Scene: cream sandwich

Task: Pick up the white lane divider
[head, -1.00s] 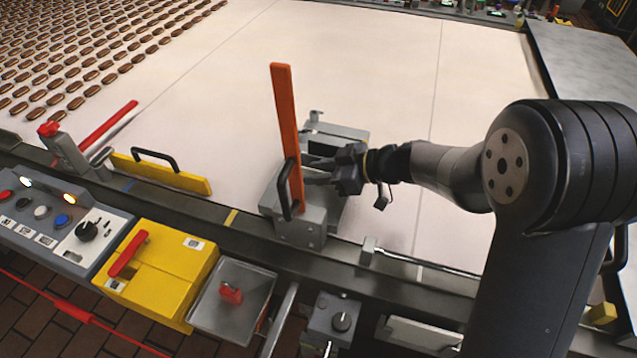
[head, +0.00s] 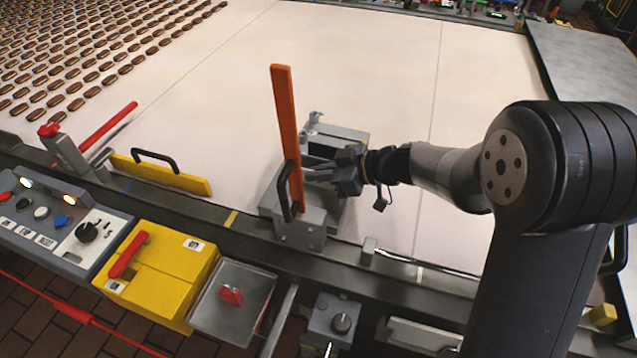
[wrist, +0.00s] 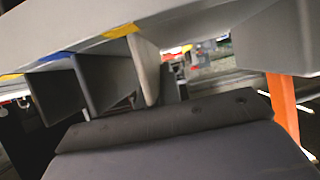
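My gripper (head: 314,170) points left over the belt, beside the orange upright bar (head: 284,110) with a black handle. Its two fingers look apart, with no object clearly between them. The orange bar also shows at the right of the wrist view (wrist: 283,108). I cannot make out a white lane divider for certain in the head view. In the wrist view a pale, narrow plate (wrist: 146,72) hangs beside two darker grey plates (wrist: 103,78); I cannot tell whether it is the divider. My fingertips are not clear in the wrist view.
A grey metal fixture (head: 330,132) stands around the orange bar at the belt's near edge. A yellow bar (head: 170,175) with a black handle lies left of it. Brown bars (head: 75,65) fill the far left of the pale belt (head: 340,50); its middle is clear.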

